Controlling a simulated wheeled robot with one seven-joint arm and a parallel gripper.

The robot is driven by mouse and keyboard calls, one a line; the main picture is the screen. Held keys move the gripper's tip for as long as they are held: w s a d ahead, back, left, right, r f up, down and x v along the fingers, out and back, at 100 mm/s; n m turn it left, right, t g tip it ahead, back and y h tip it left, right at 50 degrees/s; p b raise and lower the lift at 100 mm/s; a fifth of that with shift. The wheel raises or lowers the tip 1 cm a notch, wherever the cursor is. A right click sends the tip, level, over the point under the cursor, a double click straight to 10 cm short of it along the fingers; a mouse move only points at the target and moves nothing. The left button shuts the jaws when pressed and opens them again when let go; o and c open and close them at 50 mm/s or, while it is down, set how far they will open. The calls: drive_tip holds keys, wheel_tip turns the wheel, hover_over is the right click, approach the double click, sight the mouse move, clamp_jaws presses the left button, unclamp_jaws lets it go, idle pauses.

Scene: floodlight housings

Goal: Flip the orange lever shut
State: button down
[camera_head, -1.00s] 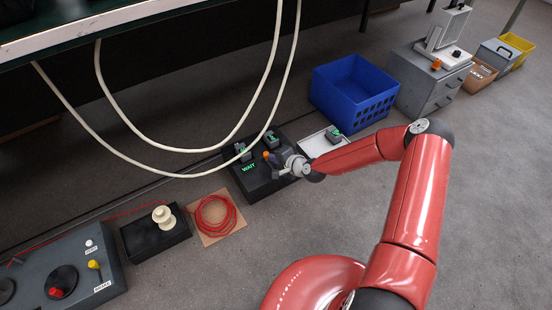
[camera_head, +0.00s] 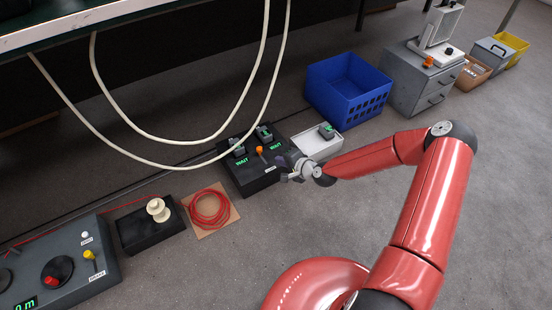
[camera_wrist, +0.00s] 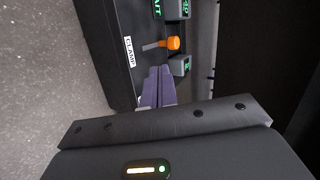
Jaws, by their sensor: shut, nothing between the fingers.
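The orange lever (camera_head: 260,150) has an orange knob on a thin grey shaft and stands on the black box (camera_head: 254,180). In the wrist view the lever's knob (camera_wrist: 173,43) is just beyond my fingertips, with a white CLAMP label (camera_wrist: 129,52) beside its shaft. My gripper (camera_head: 285,160) is shut and empty at the right side of the black box. In the wrist view my gripper's fingers (camera_wrist: 159,72) lie together, with a visible gap to the lever. I cannot tell from these views whether the lever is at its end position.
Grey blocks and green WAIT displays (camera_head: 242,162) sit on the black box. A white tray (camera_head: 318,150) with another grey block lies to its right, with a blue crate (camera_head: 348,90) behind. A red cable coil (camera_head: 209,208) lies left. Pale hoses (camera_head: 180,142) hang in front.

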drive_tip(key=v, duration=0.5)
drive_tip(key=shift+s+d+r+p, duration=0.2)
drive_tip(key=shift+d+p, duration=0.05)
drive_tip(key=shift+p, duration=0.15)
drive_tip(key=s+d+r+n+g+h+p, duration=0.1)
drive_tip(key=s+d+r+n+h+p, duration=0.2)
drive_tip(key=r, duration=0.6)
drive_tip(key=s+d+r+n+g+h+p, duration=0.1)
drive_tip(key=s+d+r+n+h, duration=0.15)
drive_tip(key=d+r, duration=0.45)
drive_tip(key=s+d+r+n+g+h+p, duration=0.2)
drive_tip(key=s+d+r+h, duration=0.1)
drive_tip(key=r, duration=0.8)
drive_tip(key=s+r+n+t+p, duration=0.1)
drive_tip(key=s+r+p, duration=0.3)
drive_tip(key=s+r, duration=1.5)
drive_tip(key=shift+p+v, duration=0.3)
drive_tip(key=shift+v, duration=0.55)
drive_tip(key=shift+w+r, duration=0.1)
